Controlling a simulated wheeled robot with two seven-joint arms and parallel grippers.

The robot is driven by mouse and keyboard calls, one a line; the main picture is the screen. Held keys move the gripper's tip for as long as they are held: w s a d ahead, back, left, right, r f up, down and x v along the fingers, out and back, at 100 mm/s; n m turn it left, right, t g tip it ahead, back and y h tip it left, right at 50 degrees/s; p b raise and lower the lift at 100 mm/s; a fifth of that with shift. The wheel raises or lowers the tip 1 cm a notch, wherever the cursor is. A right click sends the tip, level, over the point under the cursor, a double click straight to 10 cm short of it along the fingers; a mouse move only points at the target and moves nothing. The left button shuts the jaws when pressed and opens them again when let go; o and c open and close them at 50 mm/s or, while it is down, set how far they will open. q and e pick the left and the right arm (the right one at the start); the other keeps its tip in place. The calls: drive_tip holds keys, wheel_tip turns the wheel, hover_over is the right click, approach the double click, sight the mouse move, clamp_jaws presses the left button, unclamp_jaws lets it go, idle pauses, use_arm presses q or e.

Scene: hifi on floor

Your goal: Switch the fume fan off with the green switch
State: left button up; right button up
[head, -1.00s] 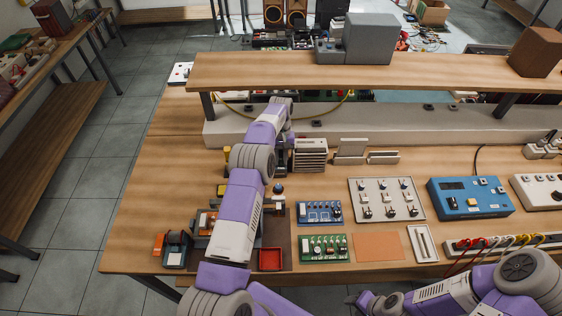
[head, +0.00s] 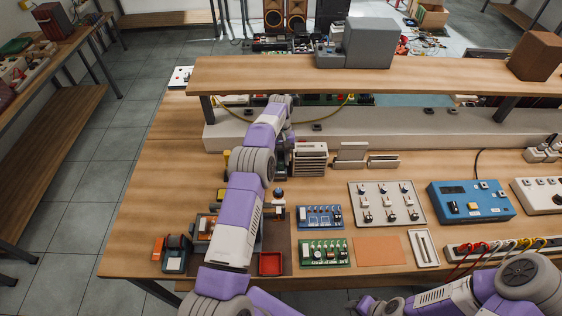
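A pale box with dark horizontal slats (head: 310,159), which looks like the fume fan, stands on the bench below the raised shelf. I cannot make out a green switch on it; any switch may be hidden or too small. My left arm reaches forward over the bench and bends down just left of this box. My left gripper (head: 284,160) is close beside the box's left side, partly hidden by my own arm. I cannot tell whether it touches the box or how its fingers stand. My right arm is low at the right, and its gripper does not show.
The raised wooden shelf (head: 420,75) crosses above the back of the bench. Blue (head: 320,217) and green (head: 324,252) circuit boards, a switch panel (head: 387,204) and a blue instrument (head: 470,201) lie to the right. A red tray (head: 270,263) is near the front.

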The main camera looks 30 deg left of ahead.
sight(281, 166)
use_arm(q)
wheel_tip(281, 166, up, 8)
drive_tip(key=shift+p, duration=0.4)
idle(0.3)
